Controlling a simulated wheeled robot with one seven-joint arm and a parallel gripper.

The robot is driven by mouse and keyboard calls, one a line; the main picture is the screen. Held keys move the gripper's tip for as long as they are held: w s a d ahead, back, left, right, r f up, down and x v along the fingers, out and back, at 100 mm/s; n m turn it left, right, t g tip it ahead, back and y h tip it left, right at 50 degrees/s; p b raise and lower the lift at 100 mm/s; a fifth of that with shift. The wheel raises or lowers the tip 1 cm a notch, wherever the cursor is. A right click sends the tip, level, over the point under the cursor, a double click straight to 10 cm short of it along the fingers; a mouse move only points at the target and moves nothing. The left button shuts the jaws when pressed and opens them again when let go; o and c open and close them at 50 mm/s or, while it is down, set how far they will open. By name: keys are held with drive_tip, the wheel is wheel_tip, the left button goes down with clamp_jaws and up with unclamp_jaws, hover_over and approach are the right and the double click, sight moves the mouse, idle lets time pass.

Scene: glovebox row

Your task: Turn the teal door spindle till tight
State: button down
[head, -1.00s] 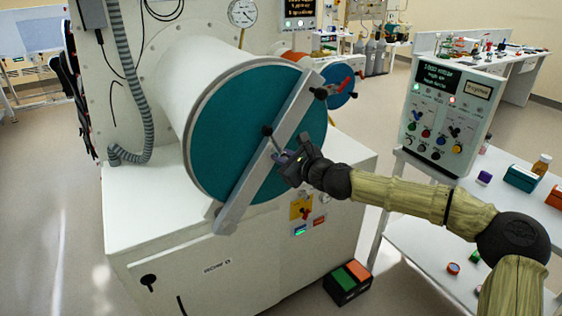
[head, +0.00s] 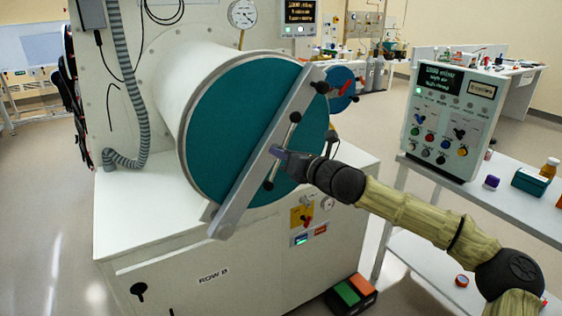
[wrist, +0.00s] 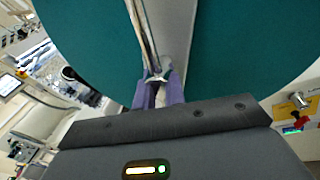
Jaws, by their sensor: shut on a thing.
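The teal round door (head: 225,120) closes the end of the white cylinder, with a grey bar (head: 243,196) slanting across its face. At the bar's middle is the spindle's thin metal cross rod (head: 283,140), with black knobs at its ends, one up right and one down left. My gripper (head: 281,154) is at the rod's middle, from the right, shut on the spindle. The exact grip point is partly hidden by the fingers.
A control console (head: 444,120) stands on a white shelf right of my arm. Below the door are a yellow switch plate (head: 301,213) and, on the floor, a green and red pedal box (head: 350,294).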

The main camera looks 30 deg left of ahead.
drive_tip(key=shift+w+f+m+b, duration=0.15)
drive_tip(key=shift+f+m+b, duration=0.15)
drive_tip(key=shift+m, duration=0.3)
drive_tip(key=shift+r, duration=0.1)
drive_tip(key=c, duration=1.5)
unclamp_jaws()
drive_tip(key=shift+c, duration=0.2)
drive_tip(key=shift+r, duration=0.1)
drive_tip(key=shift+d, duration=0.1)
drive_tip(key=b+v, duration=0.1)
drive_tip(key=v, duration=1.6)
drive_tip(key=shift+b, duration=0.3)
